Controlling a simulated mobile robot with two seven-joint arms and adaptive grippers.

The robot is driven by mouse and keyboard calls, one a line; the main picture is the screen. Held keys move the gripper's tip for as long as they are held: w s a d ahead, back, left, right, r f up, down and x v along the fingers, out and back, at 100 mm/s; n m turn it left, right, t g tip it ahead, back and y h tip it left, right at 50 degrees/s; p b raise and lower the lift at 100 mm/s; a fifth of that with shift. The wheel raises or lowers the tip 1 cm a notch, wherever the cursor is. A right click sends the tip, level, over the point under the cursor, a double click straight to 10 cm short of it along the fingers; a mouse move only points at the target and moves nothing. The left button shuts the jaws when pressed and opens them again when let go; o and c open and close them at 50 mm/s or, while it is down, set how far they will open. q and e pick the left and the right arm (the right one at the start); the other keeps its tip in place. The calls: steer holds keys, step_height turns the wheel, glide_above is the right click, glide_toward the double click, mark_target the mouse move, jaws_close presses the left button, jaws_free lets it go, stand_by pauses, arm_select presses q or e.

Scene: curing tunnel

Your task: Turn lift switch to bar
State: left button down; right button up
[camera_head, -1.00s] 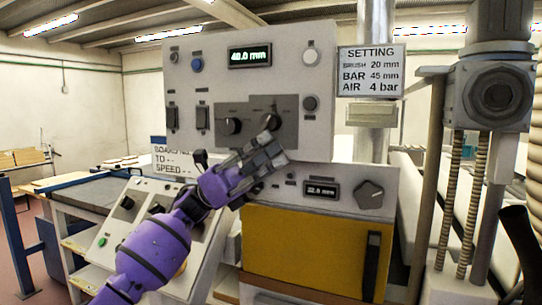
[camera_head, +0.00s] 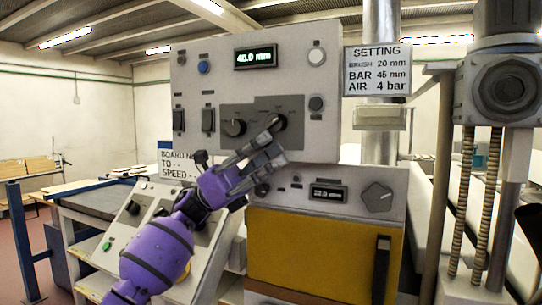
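The grey switch plate (camera_head: 262,110) on the white control panel (camera_head: 322,136) carries two black rotary switches. The left rotary switch (camera_head: 235,128) is in clear view. The right rotary switch (camera_head: 280,122) is partly hidden by my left gripper. My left gripper (camera_head: 275,140) is in front of the plate's lower right edge, its fingers apart, with the upper fingertip at or just in front of the right switch; contact cannot be told. The green display (camera_head: 255,58) above reads about 40.0 mm. My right gripper is not in view.
A setting sign (camera_head: 376,71) reads brush 20 mm, bar 45 mm, air 4 bar. Below the panel are a small display (camera_head: 329,194), a dark knob (camera_head: 376,197) and a yellow door (camera_head: 310,255). A sloped console (camera_head: 125,237) stands at left.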

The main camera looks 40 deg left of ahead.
arm_select(q)
steer(key=shift+a+r, duration=0.3)
steer(key=shift+r, duration=0.05)
steer(key=s+a+f, duration=0.1)
steer(key=s+a, duration=0.1)
steer(key=a, duration=0.5)
steer(key=s+a+f, duration=0.1)
steer(key=a+f, duration=0.1)
steer(key=a, duration=0.6)
steer(key=shift+s+f, duration=0.25)
steer(key=shift+s, duration=0.1)
